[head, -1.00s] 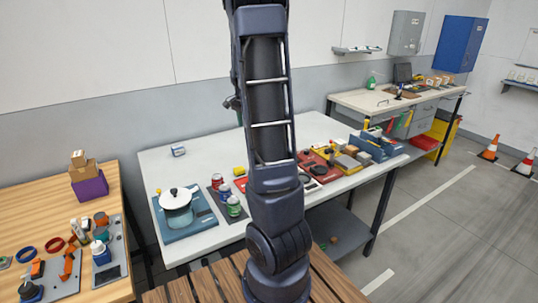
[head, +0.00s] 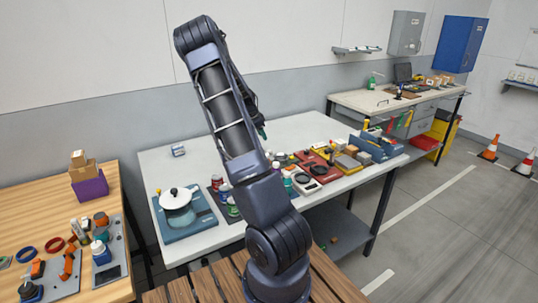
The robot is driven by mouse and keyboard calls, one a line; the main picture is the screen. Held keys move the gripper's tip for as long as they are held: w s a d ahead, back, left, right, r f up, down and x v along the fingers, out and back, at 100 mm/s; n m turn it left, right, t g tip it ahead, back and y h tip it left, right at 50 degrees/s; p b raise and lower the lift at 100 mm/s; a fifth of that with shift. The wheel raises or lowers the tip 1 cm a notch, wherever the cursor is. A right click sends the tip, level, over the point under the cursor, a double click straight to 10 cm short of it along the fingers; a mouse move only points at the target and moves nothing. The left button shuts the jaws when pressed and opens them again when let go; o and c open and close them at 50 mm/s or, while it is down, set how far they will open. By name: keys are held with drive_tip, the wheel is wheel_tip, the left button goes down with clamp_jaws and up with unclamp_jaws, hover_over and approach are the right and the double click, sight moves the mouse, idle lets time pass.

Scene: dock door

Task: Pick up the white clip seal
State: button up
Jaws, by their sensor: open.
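I cannot make out a white clip seal for certain; the small items on the tables are too small to tell apart. My gripper (head: 262,131) shows only in part behind my raised arm, above the white table (head: 300,130). Its fingers are small and dark, it is open, and nothing shows between them. It appears clear of the items on the table, though my arm hides part of the table's middle.
A wooden table (head: 95,193) at left holds a purple box (head: 90,188) and loose parts. The white table's back is mostly clear.

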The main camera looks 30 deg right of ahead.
drive_tip(key=x, duration=0.5)
drive_tip(key=shift+s+f, duration=0.1)
drive_tip(key=shift+s+a+x, duration=0.1)
drive_tip(key=shift+a+x, duration=0.05)
drive_tip(key=shift+x, duration=0.75)
drive_tip(key=shift+s+a+x, duration=0.1)
drive_tip(key=shift+x, duration=0.75)
drive_tip(key=shift+s+a+x, duration=0.1)
drive_tip(key=shift+a+x, duration=0.05)
drive_tip(key=shift+x, duration=0.75)
drive_tip(key=shift+f, duration=0.15)
clamp_jaws()
